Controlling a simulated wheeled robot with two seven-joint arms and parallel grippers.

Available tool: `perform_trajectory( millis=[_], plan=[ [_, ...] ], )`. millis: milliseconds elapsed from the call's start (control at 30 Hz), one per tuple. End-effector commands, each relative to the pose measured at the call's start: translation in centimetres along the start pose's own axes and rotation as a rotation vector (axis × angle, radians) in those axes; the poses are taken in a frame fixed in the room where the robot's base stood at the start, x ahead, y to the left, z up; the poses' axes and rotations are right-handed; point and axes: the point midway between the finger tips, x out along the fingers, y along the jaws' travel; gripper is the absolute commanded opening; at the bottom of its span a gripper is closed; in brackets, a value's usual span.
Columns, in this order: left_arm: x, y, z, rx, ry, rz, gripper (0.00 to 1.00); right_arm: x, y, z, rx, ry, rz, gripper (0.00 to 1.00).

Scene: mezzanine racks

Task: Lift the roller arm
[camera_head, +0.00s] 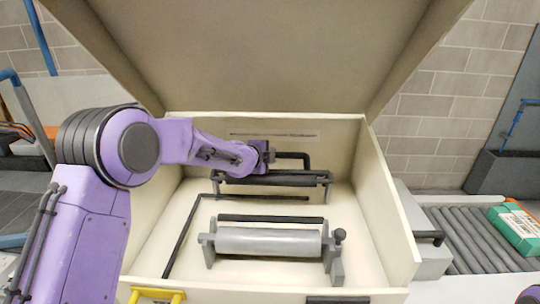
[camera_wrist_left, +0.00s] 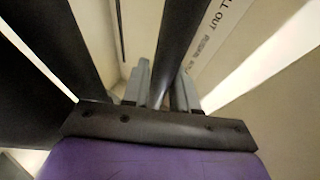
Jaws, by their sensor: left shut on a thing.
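The roller arm, a black bent bar (camera_head: 293,155), is at the back of an open cream box, above a dark roller (camera_head: 270,179) with end brackets. My left gripper (camera_head: 267,153) reaches in from the left and is at the left end of this bar. In the left wrist view, a dark bar (camera_wrist_left: 178,40) runs between the two grey fingers (camera_wrist_left: 164,92), which are shut on it. The exact contact is partly hidden by my wrist.
A light grey roller (camera_head: 268,241) on brackets stands in the front of the box (camera_head: 388,230). A thin black bent rod (camera_head: 185,238) lies to its left. The raised lid (camera_head: 260,55) hangs overhead. A roller conveyor (camera_head: 470,240) with a green box (camera_head: 518,229) is at right.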

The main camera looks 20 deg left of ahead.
Motion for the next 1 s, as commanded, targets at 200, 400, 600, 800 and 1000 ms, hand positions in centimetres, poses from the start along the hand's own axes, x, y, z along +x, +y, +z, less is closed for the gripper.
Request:
perform_trajectory(
  millis=[200,400,600,800,1000],
  plan=[
    [-0.1,-0.6,0.0,-0.001,0.001,-0.012,0.48,0.0,0.0,0.0,0.000,0.000,0.000,0.43],
    [-0.2,-0.4,0.0,0.000,0.001,-0.009,0.48,0.1,0.0,0.1,0.000,0.000,0.000,0.43],
    [-3.4,-0.1,0.1,-0.001,0.001,-0.012,0.48,1.8,-0.2,0.7,0.000,0.000,0.000,0.43],
    [-8.0,-0.2,0.2,-0.003,0.001,-0.013,0.48,3.1,-0.3,1.3,0.000,0.000,0.000,0.43],
    [-10.2,-0.3,0.2,-0.003,0.000,-0.010,0.48,3.5,-0.3,1.4,0.000,0.000,0.000,0.43]
  ],
)
